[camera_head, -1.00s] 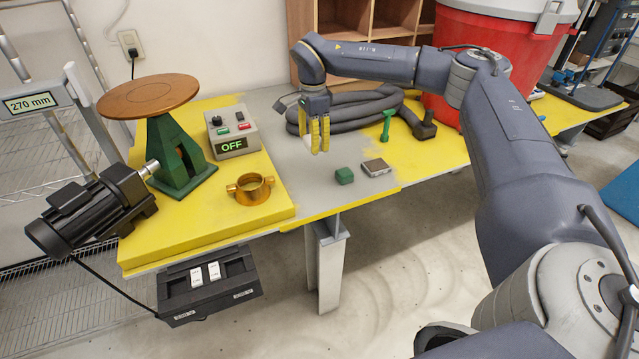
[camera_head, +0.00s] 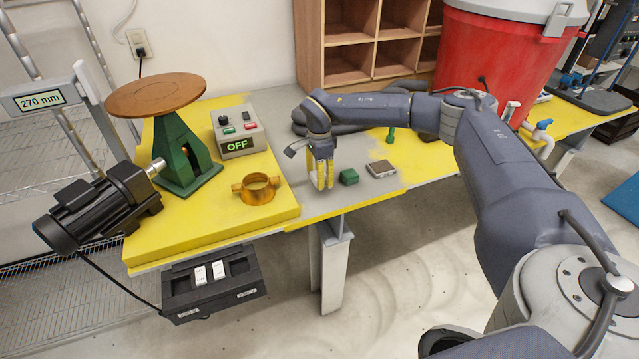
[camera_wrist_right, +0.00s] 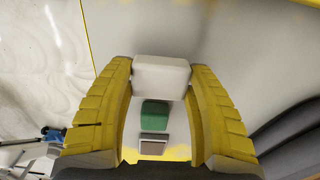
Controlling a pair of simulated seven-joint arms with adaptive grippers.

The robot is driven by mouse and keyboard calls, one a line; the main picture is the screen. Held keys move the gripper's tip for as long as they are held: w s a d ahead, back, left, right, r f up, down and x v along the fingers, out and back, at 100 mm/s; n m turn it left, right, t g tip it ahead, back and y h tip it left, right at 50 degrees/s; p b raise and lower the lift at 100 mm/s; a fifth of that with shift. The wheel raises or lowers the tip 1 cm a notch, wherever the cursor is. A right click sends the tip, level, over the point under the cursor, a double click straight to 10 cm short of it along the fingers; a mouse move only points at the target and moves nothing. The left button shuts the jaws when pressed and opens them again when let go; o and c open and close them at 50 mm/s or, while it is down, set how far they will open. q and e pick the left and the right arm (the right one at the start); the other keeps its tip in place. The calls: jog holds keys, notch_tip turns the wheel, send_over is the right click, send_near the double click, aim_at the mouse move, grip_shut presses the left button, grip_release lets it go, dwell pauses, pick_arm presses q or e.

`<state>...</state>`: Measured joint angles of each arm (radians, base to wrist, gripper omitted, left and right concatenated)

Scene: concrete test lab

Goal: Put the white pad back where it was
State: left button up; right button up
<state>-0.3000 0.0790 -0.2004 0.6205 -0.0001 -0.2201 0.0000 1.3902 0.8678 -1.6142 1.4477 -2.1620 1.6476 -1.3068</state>
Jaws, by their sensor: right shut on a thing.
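The white pad (camera_wrist_right: 162,76) is a small pale block between the yellow fingers of my right gripper (camera_wrist_right: 160,90) in the right wrist view. My right gripper is shut on it. In the head view this gripper (camera_head: 322,178) points down at the grey table top, just left of the green block (camera_head: 349,177). The pad is mostly hidden by the fingers there, and I cannot tell whether it touches the table. The green block (camera_wrist_right: 154,114) and a grey-brown block (camera_wrist_right: 153,145) line up beyond the pad in the wrist view. My left gripper is not in view.
The grey block (camera_head: 381,168) lies right of the green one. A brass ring (camera_head: 257,189), control box (camera_head: 237,131) and green stand (camera_head: 180,155) occupy the yellow left side. A dark hose (camera_head: 345,128) and red bin (camera_head: 500,65) are behind and right. The table's front edge is close.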

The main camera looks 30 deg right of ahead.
jog(key=shift+f, duration=1.5)
jog(key=shift+f, duration=0.15)
jog(key=o, duration=1.1)
notch_tip(320, 180, up, 12)
jog(key=shift+r, duration=0.2)
